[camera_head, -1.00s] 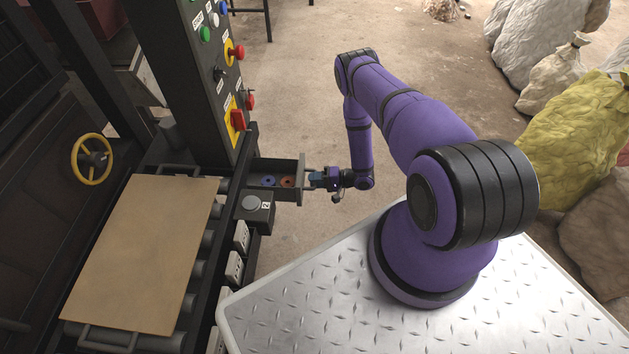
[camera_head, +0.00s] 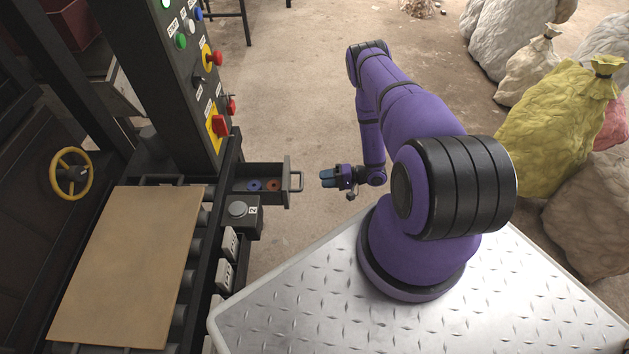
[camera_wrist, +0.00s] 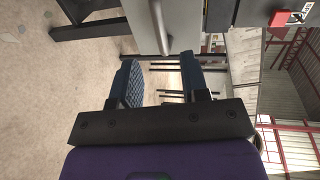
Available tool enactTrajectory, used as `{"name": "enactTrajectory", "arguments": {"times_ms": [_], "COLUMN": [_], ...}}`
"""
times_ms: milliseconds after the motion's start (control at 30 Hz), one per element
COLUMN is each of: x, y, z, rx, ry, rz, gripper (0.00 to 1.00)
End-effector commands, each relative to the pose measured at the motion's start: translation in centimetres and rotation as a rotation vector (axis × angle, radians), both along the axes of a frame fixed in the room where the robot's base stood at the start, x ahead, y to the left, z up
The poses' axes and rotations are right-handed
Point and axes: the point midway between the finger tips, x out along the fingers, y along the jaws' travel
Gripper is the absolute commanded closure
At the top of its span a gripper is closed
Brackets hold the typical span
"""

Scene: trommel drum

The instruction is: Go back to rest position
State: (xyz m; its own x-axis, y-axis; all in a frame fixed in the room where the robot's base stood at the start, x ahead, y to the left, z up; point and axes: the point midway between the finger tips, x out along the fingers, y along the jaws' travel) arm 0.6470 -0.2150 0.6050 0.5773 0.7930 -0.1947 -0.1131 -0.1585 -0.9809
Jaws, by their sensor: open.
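My gripper (camera_head: 327,178) is open and empty, on the end of my purple arm. In the head view it is just right of an open drawer (camera_head: 262,168), with a small gap between its fingertips and the drawer's handle (camera_head: 297,181). In the wrist view both dark ridged fingers of my gripper (camera_wrist: 160,84) stand apart with nothing between them. The drawer handle (camera_wrist: 160,28) is ahead of them, clear of the fingers. Inside the drawer lie a blue ring (camera_head: 254,186) and an orange-brown ring (camera_head: 273,185).
A control panel (camera_head: 190,85) with red knobs stands behind the drawer. A roller table with a brown board (camera_head: 130,265) and a yellow handwheel (camera_head: 71,173) are at left. Filled sacks (camera_head: 556,125) stand at right. The floor (camera_head: 290,90) beyond my gripper is clear.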

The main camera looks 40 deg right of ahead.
Motion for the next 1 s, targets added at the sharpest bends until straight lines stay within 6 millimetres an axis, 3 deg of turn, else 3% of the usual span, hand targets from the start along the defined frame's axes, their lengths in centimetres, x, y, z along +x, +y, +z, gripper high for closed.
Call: {"name": "enactTrajectory", "arguments": {"times_ms": [200, 767, 867, 1000], "x": [-0.8, -0.7, 0.0, 2.2], "y": [-1.0, -1.0, -1.1, -1.1], "z": [0.2, 0.3, 1.3, 5.0], "rx": [0.000, 0.000, -0.001, 0.000], "ry": [0.000, 0.000, 0.001, 0.013], "rz": [0.000, 0.001, 0.015, 0.072], "gripper": [0.58, 0.58, 0.58, 0.58]}}
